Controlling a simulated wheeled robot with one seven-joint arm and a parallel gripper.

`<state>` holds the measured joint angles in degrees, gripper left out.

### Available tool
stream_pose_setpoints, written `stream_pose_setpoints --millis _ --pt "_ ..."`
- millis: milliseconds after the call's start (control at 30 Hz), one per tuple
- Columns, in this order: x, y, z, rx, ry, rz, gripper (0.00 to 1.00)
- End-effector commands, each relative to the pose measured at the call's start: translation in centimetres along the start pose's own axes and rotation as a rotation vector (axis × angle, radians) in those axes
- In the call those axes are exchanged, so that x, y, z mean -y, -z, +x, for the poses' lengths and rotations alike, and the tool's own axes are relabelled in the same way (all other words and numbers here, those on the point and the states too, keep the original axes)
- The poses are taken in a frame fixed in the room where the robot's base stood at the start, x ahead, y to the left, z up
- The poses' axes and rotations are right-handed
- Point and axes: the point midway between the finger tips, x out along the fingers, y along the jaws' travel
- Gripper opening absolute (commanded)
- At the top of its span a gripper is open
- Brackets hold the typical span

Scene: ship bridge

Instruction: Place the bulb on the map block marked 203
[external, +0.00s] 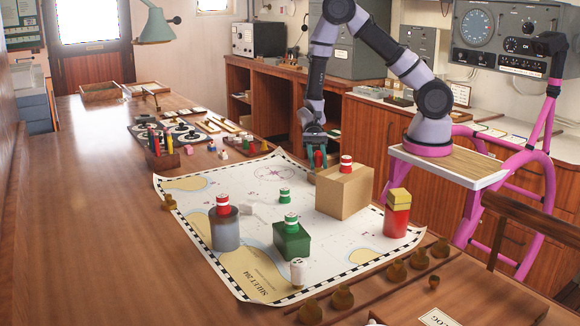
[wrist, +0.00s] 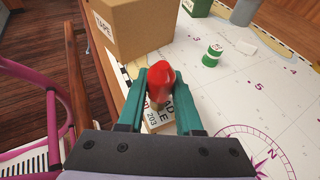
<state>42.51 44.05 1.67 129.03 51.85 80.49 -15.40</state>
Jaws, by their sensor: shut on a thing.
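The red bulb (wrist: 160,76) is between the teal fingers of my gripper (wrist: 160,92) in the wrist view. The gripper is shut on it. The bulb (external: 318,158) also shows red at my gripper (external: 317,152) in the external view, just behind the cardboard box. I cannot tell whether bulb and block touch. The block is hidden in the external view.
The cardboard box (external: 345,193) stands close to my gripper, with a red-and-white piece (external: 346,163) on top. The chart (external: 193,205) also bears a green box (external: 292,243), a grey cylinder (external: 225,232) and a red canister (external: 397,216). Free chart lies near the compass rose (wrist: 262,160).

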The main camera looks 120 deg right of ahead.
Motion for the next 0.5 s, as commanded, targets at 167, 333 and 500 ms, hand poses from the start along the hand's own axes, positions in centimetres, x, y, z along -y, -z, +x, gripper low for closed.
stream_pose_setpoints --millis 167,333,500 --pt "-0.01 0.26 0.11 0.0 0.0 0.001 0.0" --pt "0.01 0.25 0.1 0.0 0.0 0.001 0.64" --pt "0.01 0.24 0.09 0.0 0.0 0.001 0.64"
